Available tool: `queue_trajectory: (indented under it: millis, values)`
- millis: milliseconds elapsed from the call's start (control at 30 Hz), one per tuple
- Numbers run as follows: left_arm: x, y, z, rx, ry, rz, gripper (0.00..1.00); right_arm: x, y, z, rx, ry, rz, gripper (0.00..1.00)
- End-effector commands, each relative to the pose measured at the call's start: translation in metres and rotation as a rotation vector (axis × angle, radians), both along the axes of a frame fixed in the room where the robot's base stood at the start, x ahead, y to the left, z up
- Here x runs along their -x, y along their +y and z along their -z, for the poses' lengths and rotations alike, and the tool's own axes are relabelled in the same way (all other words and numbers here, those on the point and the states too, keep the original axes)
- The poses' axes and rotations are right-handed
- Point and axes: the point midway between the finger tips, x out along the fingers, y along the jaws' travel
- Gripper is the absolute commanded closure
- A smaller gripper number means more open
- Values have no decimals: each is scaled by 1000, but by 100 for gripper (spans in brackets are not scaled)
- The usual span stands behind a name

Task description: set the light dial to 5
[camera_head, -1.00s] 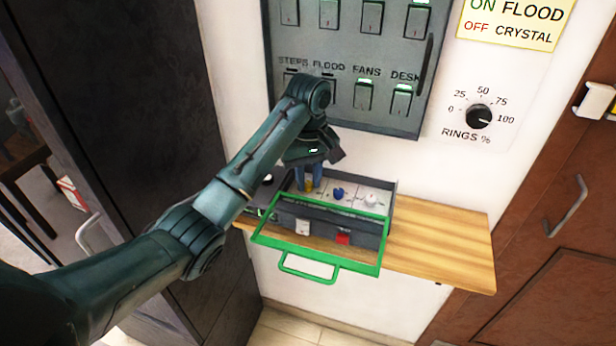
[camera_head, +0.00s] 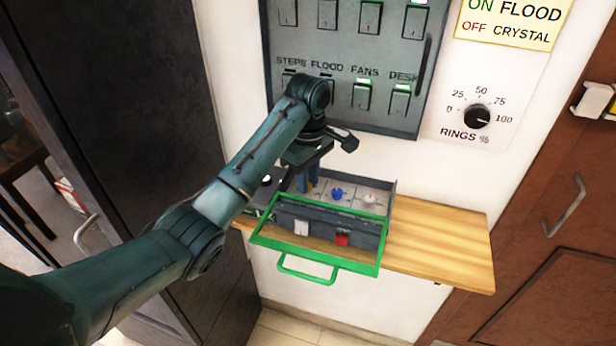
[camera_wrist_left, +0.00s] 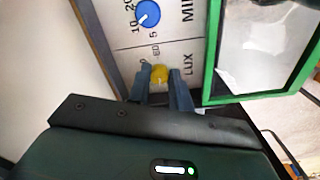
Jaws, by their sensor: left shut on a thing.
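The light dial is a small yellow knob (camera_wrist_left: 160,73) on a white panel marked LUX, in the left wrist view. My left gripper (camera_wrist_left: 161,88) is shut on the yellow knob, with one blue-grey finger on each side. In the head view my left gripper (camera_head: 306,184) points down into the console box (camera_head: 388,212) from above. The wrist and fingers hide most of the knob there. The dial's pointer and most of its scale are hidden, so I cannot tell its setting. My right gripper is not in view.
A blue knob (camera_wrist_left: 148,13) marked MIN sits beside the yellow one, and a white knob (camera_head: 370,199) lies further right. A green-framed cover (camera_head: 318,262) stands open in front. The wooden shelf (camera_head: 440,250) is clear at right. A switch panel (camera_head: 345,100) is above.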

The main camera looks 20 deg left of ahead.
Motion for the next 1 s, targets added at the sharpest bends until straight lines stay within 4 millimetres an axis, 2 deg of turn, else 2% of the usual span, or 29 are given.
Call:
queue_trajectory:
  millis: [333,367,600,867,1000]
  values:
    - [-1,1,-2,-1,-5,-5,100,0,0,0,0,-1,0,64]
    - [-1,1,-2,-1,-6,-5,77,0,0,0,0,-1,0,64]
    - [-1,0,-1,0,-2,-4,57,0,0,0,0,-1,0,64]
    - [-1,0,-1,-1,-2,-3,57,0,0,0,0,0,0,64]
    - [-2,2,-11,-3,-7,-2,57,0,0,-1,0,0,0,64]
